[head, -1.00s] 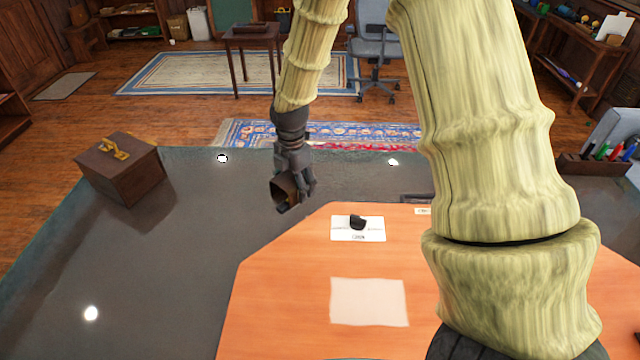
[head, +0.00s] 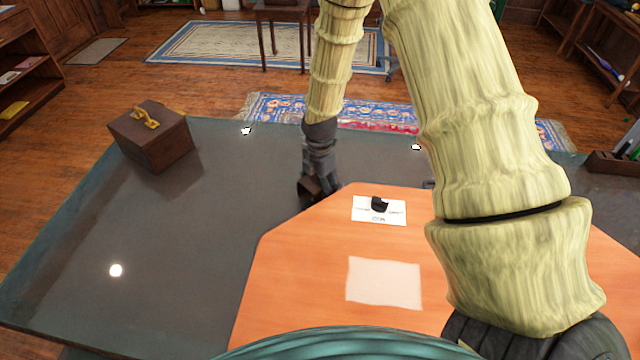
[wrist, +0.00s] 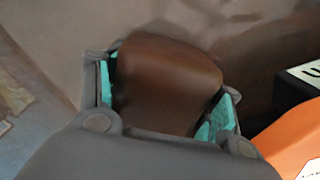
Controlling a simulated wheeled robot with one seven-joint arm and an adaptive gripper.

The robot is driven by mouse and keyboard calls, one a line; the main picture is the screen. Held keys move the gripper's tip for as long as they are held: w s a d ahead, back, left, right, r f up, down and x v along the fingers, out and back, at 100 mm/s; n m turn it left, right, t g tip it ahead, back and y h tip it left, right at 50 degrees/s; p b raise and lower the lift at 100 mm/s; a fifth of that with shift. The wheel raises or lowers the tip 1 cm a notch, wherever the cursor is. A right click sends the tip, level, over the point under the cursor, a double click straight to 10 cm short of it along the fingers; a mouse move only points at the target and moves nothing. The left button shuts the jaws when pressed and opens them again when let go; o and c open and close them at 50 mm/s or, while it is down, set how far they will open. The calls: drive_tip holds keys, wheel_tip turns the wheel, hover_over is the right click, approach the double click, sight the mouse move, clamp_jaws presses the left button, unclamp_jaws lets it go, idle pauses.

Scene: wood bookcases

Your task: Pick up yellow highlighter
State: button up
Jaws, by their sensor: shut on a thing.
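I cannot make out a yellow highlighter in either view. My gripper (head: 318,190) is shut on a brown block-like object (wrist: 168,85), which fills the space between its green-padded fingers in the wrist view. In the head view the gripper hangs over the dark tabletop, just off the far left edge of the orange panel. I cannot tell whether the held object touches the table. A dark pen holder (head: 612,164) stands at the right edge of the head view, its contents mostly cut off.
The dark glossy table (head: 190,240) is mostly clear on the left. A brown box with a yellow handle (head: 152,138) stands at its far left. The orange panel (head: 310,260) bears a white card (head: 392,212) with a black item (head: 379,203) and a blank sheet (head: 384,284).

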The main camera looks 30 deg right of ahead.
drive_tip(key=shift+f, duration=0.1)
drive_tip(key=o, duration=1.2)
